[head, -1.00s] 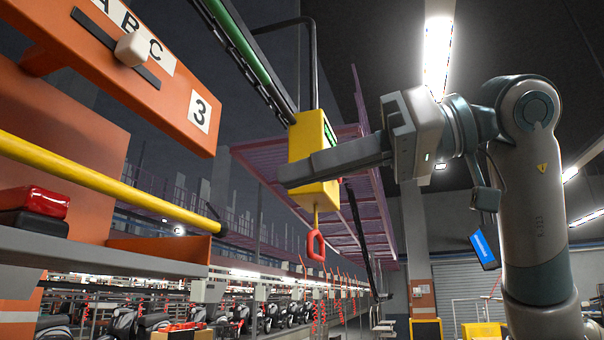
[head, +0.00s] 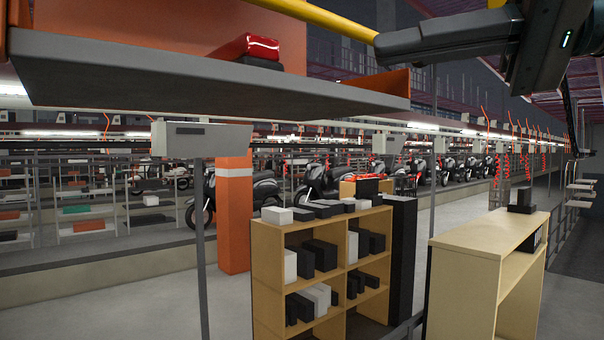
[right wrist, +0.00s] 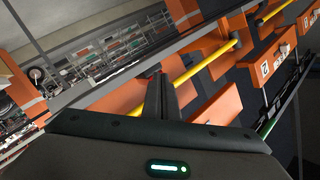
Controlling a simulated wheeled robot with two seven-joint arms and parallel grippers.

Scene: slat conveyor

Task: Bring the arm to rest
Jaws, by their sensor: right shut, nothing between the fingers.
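My right gripper (head: 388,46) shows at the top right of the head view, reaching in from the right with its dark fingers pointing left. The fingers are together and empty. It also shows in the right wrist view (right wrist: 161,78), where the closed fingers point up the picture with nothing between them. It is in the air, in front of the yellow bar (head: 330,20) and above the right end of the grey shelf (head: 200,85) as seen from the head. My left gripper is not in view.
A red and black item (head: 248,48) lies on the grey shelf. A wooden cubby shelf (head: 262,270) with boxes and a wooden rack (head: 490,232) stand below. An orange pillar (head: 234,215) stands behind. Motorbikes (head: 325,180) line the back. Orange panels (right wrist: 215,65) and a yellow rail (right wrist: 205,62) show in the wrist view.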

